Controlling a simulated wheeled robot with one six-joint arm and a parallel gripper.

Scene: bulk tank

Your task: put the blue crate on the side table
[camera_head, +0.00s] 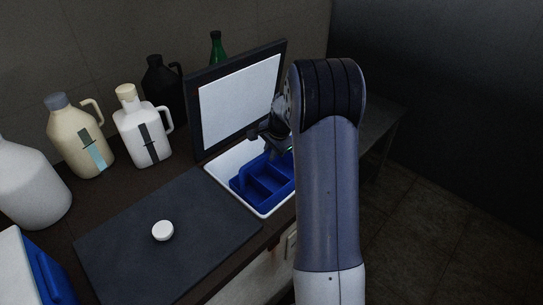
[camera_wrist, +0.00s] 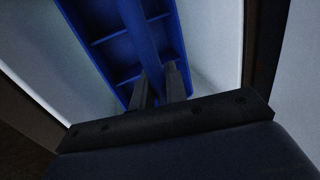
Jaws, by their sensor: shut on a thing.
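The blue crate (camera_head: 264,187), with several compartments and a raised middle handle, sits within the white-lined open tank (camera_head: 262,211). My gripper (camera_head: 270,140) reaches down over it, partly hidden by my arm. In the wrist view my gripper (camera_wrist: 161,88) is shut on the middle handle of the blue crate (camera_wrist: 112,46). I cannot tell whether the crate touches the tank floor. A grey table top (camera_head: 384,122) with a thin leg shows to the right behind my arm; it may be the side table.
The tank's hinged lid (camera_head: 240,98) stands open behind the crate. A closed dark lid (camera_head: 130,262) bears a white round cap (camera_head: 163,231). A beige jug (camera_head: 78,140), a white jug (camera_head: 141,130) and other bottles stand at the back left. The floor at right is clear.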

